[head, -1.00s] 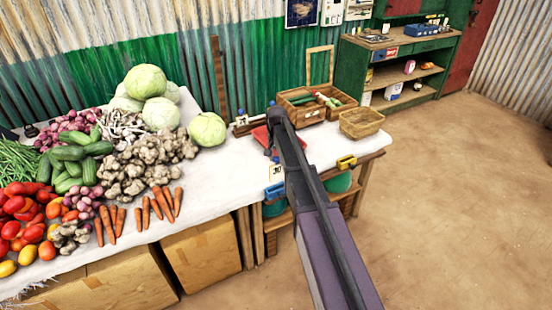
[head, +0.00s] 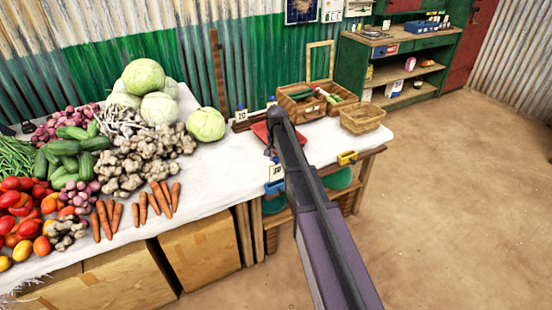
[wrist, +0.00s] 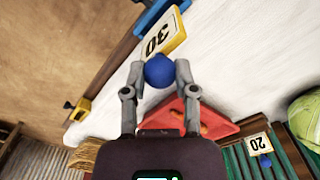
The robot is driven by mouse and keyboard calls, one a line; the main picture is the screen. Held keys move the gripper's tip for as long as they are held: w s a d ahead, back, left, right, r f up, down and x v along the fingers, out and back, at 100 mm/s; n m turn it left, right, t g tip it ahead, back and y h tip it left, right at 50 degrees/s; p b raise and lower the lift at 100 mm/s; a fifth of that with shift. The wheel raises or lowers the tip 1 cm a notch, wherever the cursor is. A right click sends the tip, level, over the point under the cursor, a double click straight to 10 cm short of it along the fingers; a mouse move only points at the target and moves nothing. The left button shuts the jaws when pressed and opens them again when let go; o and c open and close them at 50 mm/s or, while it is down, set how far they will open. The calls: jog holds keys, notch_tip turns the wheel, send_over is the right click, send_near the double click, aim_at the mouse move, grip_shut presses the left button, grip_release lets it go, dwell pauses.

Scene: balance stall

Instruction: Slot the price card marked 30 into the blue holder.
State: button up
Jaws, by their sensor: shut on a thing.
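The price card marked 30 (wrist: 160,36) is a pale card with a yellow edge and a round blue knob (wrist: 159,71). My gripper (wrist: 160,74) is shut on this knob. In the head view the card (head: 276,172) is just above the blue holder (head: 274,188) at the table's front edge, and my arm hides most of my gripper (head: 271,152). In the wrist view the blue holder (wrist: 150,17) lies just beyond the card, close to it or overlapping it. I cannot tell whether the card's lower edge is inside the slot.
A yellow holder (head: 347,157) sits farther right on the table edge. A red tray (head: 261,131) lies behind the card. A card marked 20 (head: 241,114) stands near a wooden strip at the back. Baskets (head: 362,118) are at right, vegetables (head: 125,160) at left.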

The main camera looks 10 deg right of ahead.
jog(key=shift+f, duration=0.3)
dwell(0.6)
jog(key=shift+f+b, duration=1.15)
jog(key=shift+b, duration=0.3)
jog(key=shift+r, duration=0.1)
